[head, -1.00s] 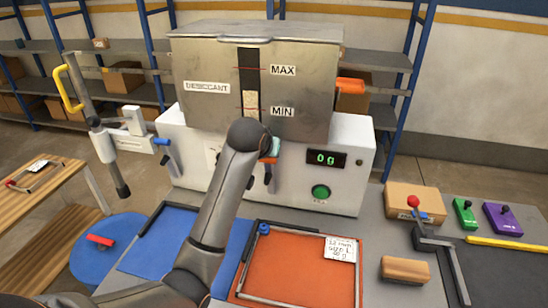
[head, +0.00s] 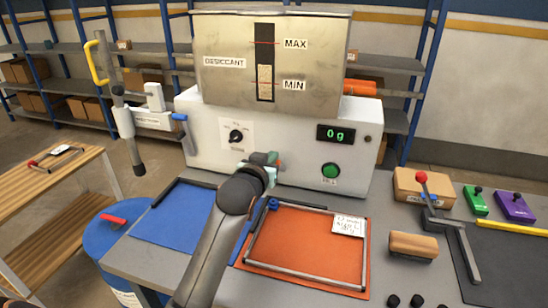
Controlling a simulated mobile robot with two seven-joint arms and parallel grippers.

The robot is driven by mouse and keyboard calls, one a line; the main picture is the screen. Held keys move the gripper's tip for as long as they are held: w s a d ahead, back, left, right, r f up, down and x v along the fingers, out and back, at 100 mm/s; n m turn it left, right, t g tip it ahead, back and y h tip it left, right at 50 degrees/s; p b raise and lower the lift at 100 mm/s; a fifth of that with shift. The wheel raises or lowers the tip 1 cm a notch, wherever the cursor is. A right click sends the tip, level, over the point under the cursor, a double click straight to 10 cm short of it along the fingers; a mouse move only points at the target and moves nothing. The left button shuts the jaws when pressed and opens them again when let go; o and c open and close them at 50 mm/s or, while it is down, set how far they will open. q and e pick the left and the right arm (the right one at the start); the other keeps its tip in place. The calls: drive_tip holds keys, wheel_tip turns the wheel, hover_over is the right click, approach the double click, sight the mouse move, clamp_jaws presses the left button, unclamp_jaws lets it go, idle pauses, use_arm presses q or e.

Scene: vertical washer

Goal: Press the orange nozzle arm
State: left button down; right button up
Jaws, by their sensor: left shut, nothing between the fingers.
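The white desiccant dispenser (head: 300,150) stands on the table with a steel hopper on top. Its display reads "0 g". A small bit of orange (head: 279,163), which looks like part of the nozzle arm, shows at the low middle of the dispenser's front; the rest is hidden behind my gripper. My left gripper (head: 268,166) is shut and empty, right in front of that spot. I cannot tell whether it touches the nozzle arm. My right gripper is not in view.
An orange mat with a metal frame (head: 300,285) lies below my gripper, and a blue mat (head: 172,222) lies to its left. A blue drum (head: 100,245) stands at left.

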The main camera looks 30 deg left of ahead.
use_arm(q)
drive_tip(key=s+d+f+t+b, duration=0.1)
drive_tip(key=s+f+t+b, duration=0.1)
drive_tip(key=f, duration=0.5)
drive_tip(key=shift+s+t+y+b, duration=0.3)
drive_tip(key=shift+s+b, duration=0.55)
drive_tip(key=shift+b, duration=0.35)
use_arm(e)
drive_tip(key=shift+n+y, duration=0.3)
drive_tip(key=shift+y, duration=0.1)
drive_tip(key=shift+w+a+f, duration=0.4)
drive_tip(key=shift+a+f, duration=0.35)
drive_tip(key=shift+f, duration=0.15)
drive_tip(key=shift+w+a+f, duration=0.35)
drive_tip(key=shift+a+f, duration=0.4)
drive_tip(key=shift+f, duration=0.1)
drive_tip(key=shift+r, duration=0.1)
